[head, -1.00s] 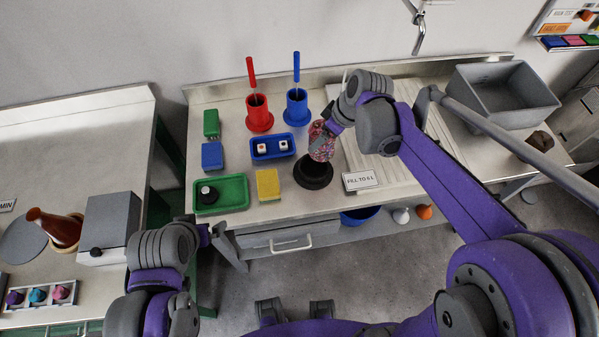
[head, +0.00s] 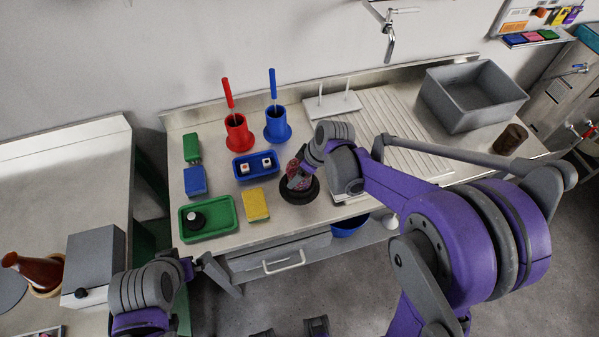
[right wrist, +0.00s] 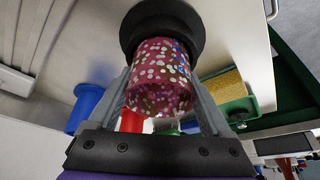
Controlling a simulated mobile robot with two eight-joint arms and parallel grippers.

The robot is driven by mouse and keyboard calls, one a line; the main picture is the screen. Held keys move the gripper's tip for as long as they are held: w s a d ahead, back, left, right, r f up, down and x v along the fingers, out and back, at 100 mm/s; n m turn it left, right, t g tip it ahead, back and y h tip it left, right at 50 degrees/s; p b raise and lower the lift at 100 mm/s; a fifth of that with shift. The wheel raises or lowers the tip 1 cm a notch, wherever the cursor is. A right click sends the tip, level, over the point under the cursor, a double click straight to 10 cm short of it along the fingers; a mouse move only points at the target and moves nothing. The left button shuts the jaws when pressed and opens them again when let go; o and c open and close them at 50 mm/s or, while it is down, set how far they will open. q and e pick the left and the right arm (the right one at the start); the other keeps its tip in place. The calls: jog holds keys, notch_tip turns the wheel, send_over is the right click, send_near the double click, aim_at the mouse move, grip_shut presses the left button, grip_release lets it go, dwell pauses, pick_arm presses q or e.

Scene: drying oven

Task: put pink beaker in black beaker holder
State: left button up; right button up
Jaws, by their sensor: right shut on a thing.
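The pink beaker (head: 294,180), clear with many coloured speckles, is in my right gripper (head: 303,170) at the black beaker holder (head: 305,198). In the right wrist view, the fingers of my right gripper (right wrist: 163,90) close on both sides of the pink beaker (right wrist: 158,65). Its far end meets the round opening of the black holder (right wrist: 165,20); how deep it sits inside cannot be told. My left gripper (head: 198,265) is at the lower left, in front of the bench and away from the beaker; its fingers are unclear.
A yellow sponge (head: 256,204), a green tray (head: 224,231) and a blue tray (head: 243,178) lie left of the holder. Red (head: 237,140) and blue (head: 277,130) cylinders stand behind. A grey basin (head: 452,118) is at right.

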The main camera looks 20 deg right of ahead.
jog(key=shift+f, duration=0.2)
jog(key=o, duration=1.4)
jog(key=shift+r, duration=0.1)
jog(key=shift+r, duration=0.25)
jog(key=p+v, duration=0.1)
jog(key=v, duration=1)
jog(key=s+m+t+h, duration=0.1)
jog(key=s+m, duration=0.2)
jog(key=s, duration=0.2)
jog(key=s+d+f+m+h, duration=0.1)
jog(key=s+m, duration=0.2)
jog(key=s, duration=0.3)
jog(key=s+f+m+t+h, duration=0.1)
jog(key=s+m, duration=0.2)
jog(key=s, duration=0.2)
jog(key=shift+s+d+t, duration=0.3)
jog(key=shift+d, duration=0.05)
